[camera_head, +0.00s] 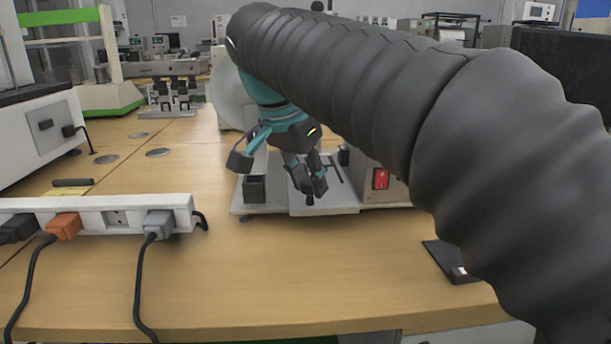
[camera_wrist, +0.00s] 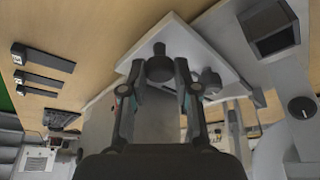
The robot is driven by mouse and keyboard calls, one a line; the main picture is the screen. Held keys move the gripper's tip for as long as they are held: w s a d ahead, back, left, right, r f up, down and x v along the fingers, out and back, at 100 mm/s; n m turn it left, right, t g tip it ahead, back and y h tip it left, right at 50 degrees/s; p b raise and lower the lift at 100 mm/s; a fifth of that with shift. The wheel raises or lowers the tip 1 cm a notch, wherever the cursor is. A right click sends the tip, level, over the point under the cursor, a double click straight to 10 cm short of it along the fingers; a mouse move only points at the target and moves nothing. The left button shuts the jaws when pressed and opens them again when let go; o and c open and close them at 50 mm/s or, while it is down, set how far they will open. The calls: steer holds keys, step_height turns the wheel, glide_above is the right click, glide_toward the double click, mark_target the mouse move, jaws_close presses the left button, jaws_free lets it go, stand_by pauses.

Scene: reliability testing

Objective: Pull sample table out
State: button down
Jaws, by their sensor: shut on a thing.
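The sample table is a pale flat plate (camera_head: 338,203) on the low base of a bench device in the middle of the head view. Its pale plate (camera_wrist: 202,52) also shows in the wrist view, with a dark round knob (camera_wrist: 160,66) at its edge. My gripper (camera_head: 309,192) reaches down over the plate's front part. In the wrist view my gripper (camera_wrist: 160,75) has its two fingers on either side of the knob, shut on it. My arm hides much of the device behind.
A red switch (camera_head: 381,179) is on the device's right housing, and a black square holder (camera_head: 254,188) stands left of the plate. A white power strip (camera_head: 100,214) with cables lies at left. A dark flat object (camera_head: 452,262) lies front right. Bench in front is clear.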

steer(key=c, duration=0.9)
jaws_free()
steer(key=shift+r, duration=0.1)
steer(key=v, duration=1.1)
steer(key=shift+s+a+r, duration=0.1)
steer(key=shift+a+r, duration=0.05)
steer(key=shift+r, duration=0.2)
